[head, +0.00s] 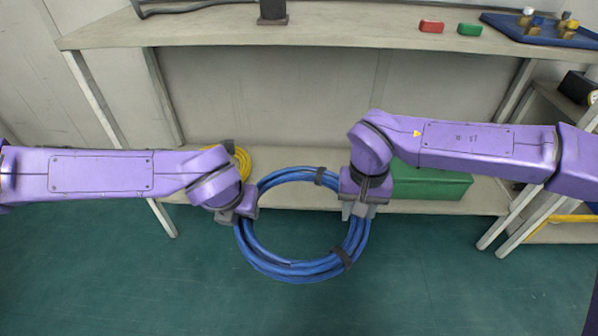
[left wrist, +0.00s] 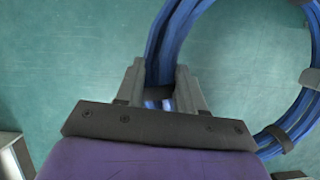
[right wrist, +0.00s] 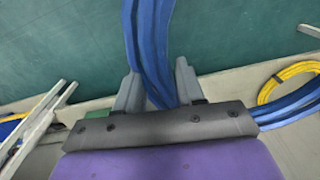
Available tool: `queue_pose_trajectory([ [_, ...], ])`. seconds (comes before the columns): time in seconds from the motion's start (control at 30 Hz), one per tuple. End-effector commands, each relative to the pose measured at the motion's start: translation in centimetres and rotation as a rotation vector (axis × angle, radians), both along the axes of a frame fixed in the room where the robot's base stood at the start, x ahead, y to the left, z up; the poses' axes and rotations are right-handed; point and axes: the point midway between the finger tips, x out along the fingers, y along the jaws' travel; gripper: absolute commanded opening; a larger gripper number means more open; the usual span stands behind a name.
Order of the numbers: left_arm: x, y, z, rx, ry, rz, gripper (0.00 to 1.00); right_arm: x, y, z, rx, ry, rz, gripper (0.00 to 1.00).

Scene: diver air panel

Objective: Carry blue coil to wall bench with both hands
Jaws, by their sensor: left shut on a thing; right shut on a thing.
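The blue coil (head: 292,268) is a ring of thick hose with dark straps, held up in front of the bench in the head view. My left gripper (head: 240,215) is shut on its left side; in the left wrist view the coil (left wrist: 172,45) passes between the fingers (left wrist: 160,95). My right gripper (head: 359,208) is shut on its right side; in the right wrist view the coil (right wrist: 148,40) runs between the fingers (right wrist: 157,90). The wall bench (head: 300,28) has a pale top and a lower shelf (head: 475,200) behind the coil.
A yellow coil (head: 242,163) and a green box (head: 430,184) sit on the lower shelf. On the top are a red block (head: 431,26), a green block (head: 469,29), a blue tray (head: 540,34) and a dark stand (head: 272,14). The middle of the top is clear. Green floor (head: 420,285) is open in front.

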Motion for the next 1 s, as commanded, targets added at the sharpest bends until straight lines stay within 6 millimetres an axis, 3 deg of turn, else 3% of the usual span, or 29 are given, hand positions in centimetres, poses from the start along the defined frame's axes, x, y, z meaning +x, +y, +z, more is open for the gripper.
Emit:
queue_pose_trajectory([
  [1.0,0.2,0.4,5.5,0.004,0.0,0.01,0.0,0.2,-0.4,5.5,-0.006,-0.001,-0.01,0.0],
])
